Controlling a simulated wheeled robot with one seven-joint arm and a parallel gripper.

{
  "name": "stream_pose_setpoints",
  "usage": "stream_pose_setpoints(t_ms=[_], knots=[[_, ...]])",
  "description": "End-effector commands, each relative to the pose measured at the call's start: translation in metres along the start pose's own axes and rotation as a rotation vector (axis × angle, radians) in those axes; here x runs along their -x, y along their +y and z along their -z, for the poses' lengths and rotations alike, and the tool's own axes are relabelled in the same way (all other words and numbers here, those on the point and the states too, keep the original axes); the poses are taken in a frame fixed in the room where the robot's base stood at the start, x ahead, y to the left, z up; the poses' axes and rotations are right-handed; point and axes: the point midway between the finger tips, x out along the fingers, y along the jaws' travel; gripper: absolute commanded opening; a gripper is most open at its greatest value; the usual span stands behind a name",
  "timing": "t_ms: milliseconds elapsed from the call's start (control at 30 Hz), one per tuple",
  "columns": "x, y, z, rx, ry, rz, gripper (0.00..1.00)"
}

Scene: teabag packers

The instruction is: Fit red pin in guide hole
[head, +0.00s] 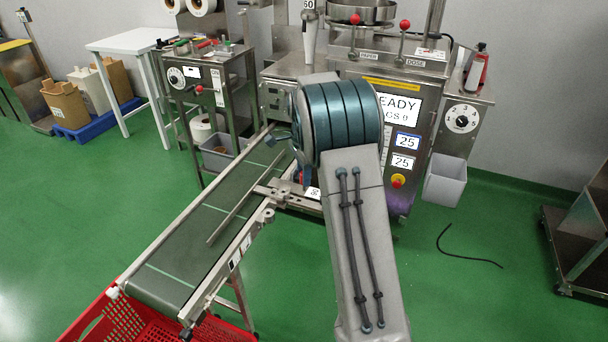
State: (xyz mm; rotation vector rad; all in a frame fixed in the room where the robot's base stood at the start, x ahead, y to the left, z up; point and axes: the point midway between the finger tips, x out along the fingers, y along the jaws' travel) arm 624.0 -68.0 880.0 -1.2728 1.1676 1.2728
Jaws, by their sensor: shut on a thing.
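The conveyor (185,250) runs from the packing machine toward the front left. A long thin guide rail (240,205) lies slantwise over its belt. A metal bracket (268,191) at the belt's right side carries the rail. The guide hole is too small to make out. My gripper (304,182) is low at the bracket's right end, mostly hidden behind my arm. A small patch of red, the red pin (297,177), shows there at my gripper, which is shut on it. I cannot tell whether the pin's tip is in the hole.
A red crate (150,325) stands under the conveyor's front end. The packing machine (400,140) with its lit screen is behind my arm. A smaller machine (205,85) stands left of it.

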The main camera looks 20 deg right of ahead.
Motion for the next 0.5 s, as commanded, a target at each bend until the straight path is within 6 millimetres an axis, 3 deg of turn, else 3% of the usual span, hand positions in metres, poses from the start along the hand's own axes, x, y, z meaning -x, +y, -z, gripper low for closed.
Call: stream_pose_setpoints(t_ms=[500], knots=[[0.026, 0.000, 0.000, 0.000, 0.000, 0.000, 0.00]])
